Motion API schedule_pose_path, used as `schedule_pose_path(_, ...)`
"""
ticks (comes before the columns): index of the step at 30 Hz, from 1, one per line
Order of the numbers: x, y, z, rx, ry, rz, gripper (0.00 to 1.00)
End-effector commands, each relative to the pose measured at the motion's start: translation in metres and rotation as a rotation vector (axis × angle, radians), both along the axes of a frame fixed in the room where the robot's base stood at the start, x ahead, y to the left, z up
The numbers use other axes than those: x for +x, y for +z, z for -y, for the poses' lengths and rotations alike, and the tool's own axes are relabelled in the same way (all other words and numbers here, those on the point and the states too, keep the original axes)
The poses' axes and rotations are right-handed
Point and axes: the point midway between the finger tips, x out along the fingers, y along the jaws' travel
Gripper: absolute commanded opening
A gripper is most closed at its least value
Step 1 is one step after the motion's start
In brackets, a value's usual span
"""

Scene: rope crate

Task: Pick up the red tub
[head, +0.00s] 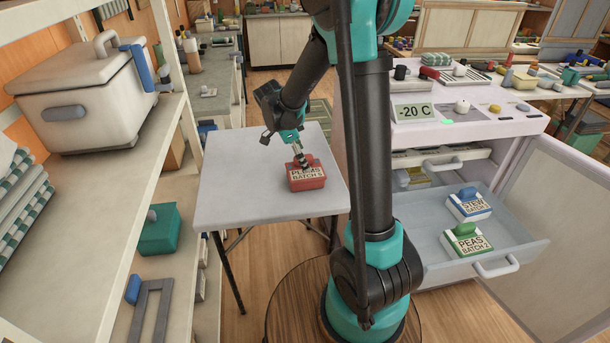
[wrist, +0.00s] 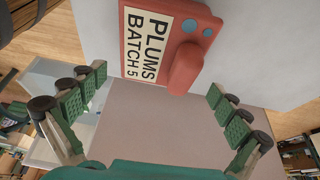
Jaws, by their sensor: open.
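The red tub (head: 307,179) sits on the small grey table (head: 240,190), with a raised red lid handle and a label that reads PLUMS BATCH 5 in the wrist view. It also shows at the top of the wrist view (wrist: 165,38), its handle toward my gripper. My gripper (head: 303,162) is close at the tub's upper side in the head view and hides part of its top. In the wrist view both fingers are spread wide (wrist: 157,92), with nothing held between them. I cannot tell whether they touch the tub.
A pulled-out freezer drawer (head: 480,248) at right holds a blue-handled STEW tub (head: 468,206) and a green-handled PEAS tub (head: 467,241). The freezer door stands open. Shelves with a white cooler box (head: 85,95) stand at left. The rest of the tabletop is clear.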

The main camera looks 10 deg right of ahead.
Motion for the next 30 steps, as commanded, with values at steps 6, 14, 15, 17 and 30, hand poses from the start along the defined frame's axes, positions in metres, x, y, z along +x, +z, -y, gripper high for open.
schedule_pose_path(6,0.000,-0.013,0.005,0.000,-0.001,0.000,1.00)
schedule_pose_path(14,-0.001,-0.046,0.015,0.000,0.000,0.000,1.00)
schedule_pose_path(15,-0.001,-0.050,0.017,0.000,0.000,0.000,1.00)
schedule_pose_path(17,-0.001,-0.055,0.019,0.000,-0.001,0.000,1.00)
schedule_pose_path(30,-0.001,-0.060,0.021,0.000,0.000,0.000,0.85)
